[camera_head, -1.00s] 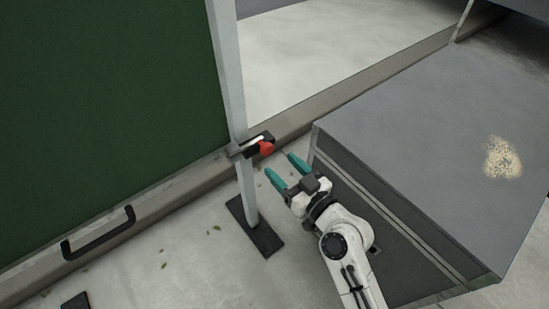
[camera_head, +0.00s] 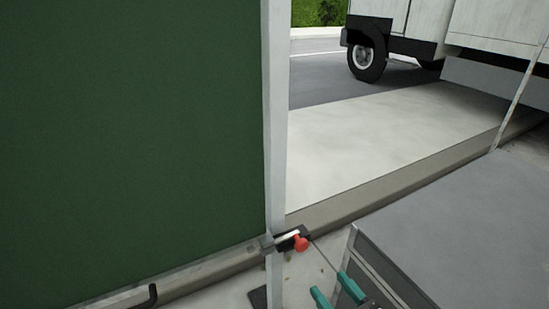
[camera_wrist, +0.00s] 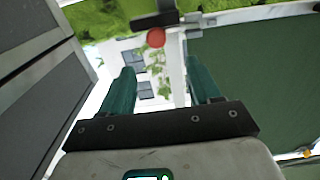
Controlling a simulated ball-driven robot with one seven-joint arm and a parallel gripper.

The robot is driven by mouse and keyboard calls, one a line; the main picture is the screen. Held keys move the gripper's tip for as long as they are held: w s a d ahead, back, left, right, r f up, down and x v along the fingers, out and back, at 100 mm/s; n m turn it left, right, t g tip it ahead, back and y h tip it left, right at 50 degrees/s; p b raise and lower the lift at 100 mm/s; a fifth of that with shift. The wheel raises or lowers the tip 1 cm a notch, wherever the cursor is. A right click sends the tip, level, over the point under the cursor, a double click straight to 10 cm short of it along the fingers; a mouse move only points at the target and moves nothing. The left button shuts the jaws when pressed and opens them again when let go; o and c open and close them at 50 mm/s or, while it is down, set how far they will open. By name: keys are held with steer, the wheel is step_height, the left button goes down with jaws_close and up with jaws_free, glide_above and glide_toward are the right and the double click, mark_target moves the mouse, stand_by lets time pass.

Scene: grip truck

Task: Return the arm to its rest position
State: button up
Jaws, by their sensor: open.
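My gripper (camera_head: 335,293) shows at the bottom edge of the head view, with two teal fingers apart and nothing between them. The rest of my arm is below the picture. In the wrist view the fingers (camera_wrist: 158,85) are also spread and empty. A black clamp with a red knob (camera_head: 300,243) sits on the pale upright post (camera_head: 276,130). The gripper is apart from it, below and to its right. The red knob (camera_wrist: 156,38) also shows beyond the fingertips in the wrist view.
A large green panel (camera_head: 130,130) fills the left, with a black handle (camera_head: 150,296) low down. A grey box (camera_head: 460,240) stands close on the right of the gripper. A white truck (camera_head: 420,35) stands on the road behind. Pale floor (camera_head: 400,140) lies beyond the kerb.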

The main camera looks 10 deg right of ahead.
steer(key=s+f+g, duration=0.8)
steer(key=s+f, duration=0.1)
steer(key=f, duration=0.1)
steer(key=s+d+f+m+g+h, duration=0.25)
steer(key=s+d+g, duration=0.2)
steer(key=s, duration=0.35)
steer(key=s+d+f+m+g+h, duration=0.1)
steer(key=s+d+m+g+h, duration=0.1)
steer(key=s+d+g+h, duration=0.45)
step_height(320, 180, up, 31)
steer(key=a+t+y+p, duration=0.1)
steer(key=t+y+p, duration=0.1)
steer(key=p, duration=2.8)
steer(key=shift+s+a+t+y+p, duration=0.35)
steer(key=shift+s+t+y, duration=0.1)
steer(key=shift+y, duration=0.15)
steer(key=shift+n, duration=0.25)
